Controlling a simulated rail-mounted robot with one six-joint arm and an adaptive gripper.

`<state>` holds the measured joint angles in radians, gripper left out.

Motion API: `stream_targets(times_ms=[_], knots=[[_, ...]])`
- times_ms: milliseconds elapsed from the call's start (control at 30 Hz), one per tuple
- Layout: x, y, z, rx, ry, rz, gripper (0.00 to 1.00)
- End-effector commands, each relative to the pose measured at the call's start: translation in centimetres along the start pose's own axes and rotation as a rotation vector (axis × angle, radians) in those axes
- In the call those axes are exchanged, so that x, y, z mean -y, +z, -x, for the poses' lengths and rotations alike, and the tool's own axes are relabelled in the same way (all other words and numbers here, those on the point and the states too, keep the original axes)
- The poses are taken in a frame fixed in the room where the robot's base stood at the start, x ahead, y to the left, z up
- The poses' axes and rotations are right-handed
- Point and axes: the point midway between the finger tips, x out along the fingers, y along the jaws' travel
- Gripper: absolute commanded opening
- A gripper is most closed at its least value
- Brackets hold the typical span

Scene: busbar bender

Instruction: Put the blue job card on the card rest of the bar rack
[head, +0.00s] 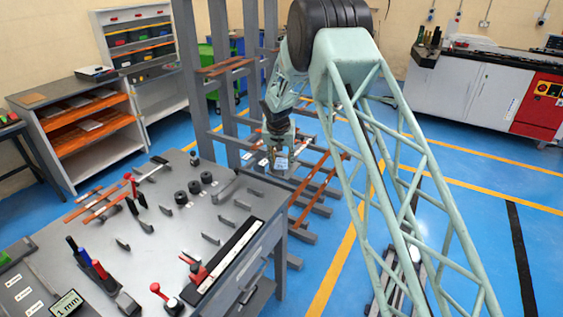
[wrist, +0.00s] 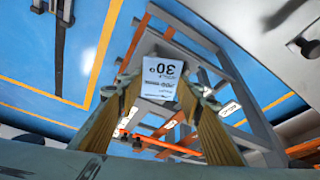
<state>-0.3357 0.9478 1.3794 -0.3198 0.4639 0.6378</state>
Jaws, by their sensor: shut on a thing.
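The blue job card (wrist: 160,78) is pale blue with dark print reading "30°", upside down in the wrist view. My gripper (wrist: 162,92) is shut on it, with a yellowish finger on either side. In the head view the card (head: 281,163) shows as a small pale patch below my gripper (head: 279,148). The bar rack (head: 187,75) has grey posts and arms carrying copper-orange bars. My gripper is in front of its lower right part. In the wrist view the rack (wrist: 205,45) lies behind the card. I cannot clearly make out the card rest.
A grey workbench (head: 165,235) with tools, black rings and red-handled parts stands at the lower left. A shelf unit (head: 75,115) is at the left. A white cabinet with a red end (head: 540,105) is at the back right. Blue floor is open at the right.

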Motion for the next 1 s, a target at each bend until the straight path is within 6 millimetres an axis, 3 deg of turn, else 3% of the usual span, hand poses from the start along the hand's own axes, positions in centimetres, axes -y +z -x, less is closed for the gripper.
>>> stream_targets(times_ms=[233, 267, 400, 1000], knots=[[-0.09, 0.73, -1.05, 0.007, 0.002, 0.001, 0.26], [-0.10, 0.74, -1.02, 0.008, 0.003, 0.001, 0.36], [-0.15, 0.86, -1.07, 0.010, 0.004, 0.001, 0.47], [-0.12, 0.50, -0.49, 0.007, 0.003, 0.001, 0.47]])
